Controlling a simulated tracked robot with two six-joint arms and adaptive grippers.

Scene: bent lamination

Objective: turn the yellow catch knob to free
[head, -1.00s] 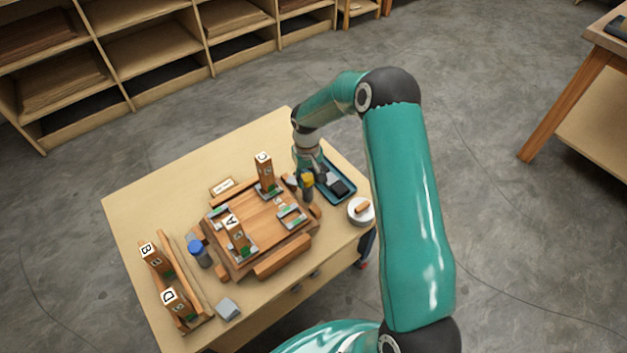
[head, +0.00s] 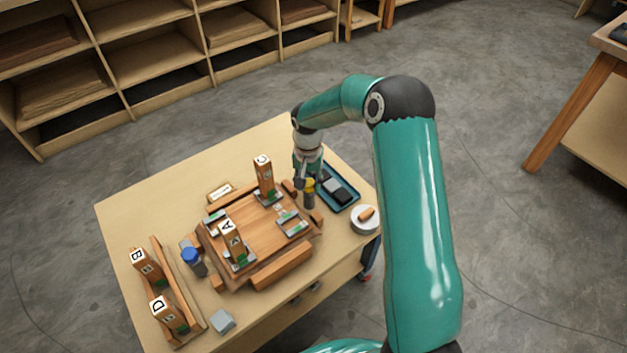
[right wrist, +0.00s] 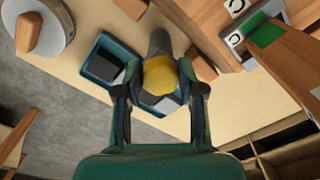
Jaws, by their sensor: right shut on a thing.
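The yellow catch knob (head: 309,187) sits on top of a dark post at the far right corner of the wooden board (head: 262,232) on the table. In the right wrist view the round yellow knob (right wrist: 160,76) lies between the two fingers. My right gripper (head: 306,182) reaches down on it from above and behind. In the right wrist view my right gripper (right wrist: 160,91) is shut on the knob, one finger on each side. The knob's turn marking cannot be made out. My left gripper is out of view.
A blue tray (head: 351,203) with dark and grey pieces lies right beside the knob. A white round dish (head: 363,228) stands nearby. Upright blocks C (head: 264,176) and A (head: 231,242) stand on the board.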

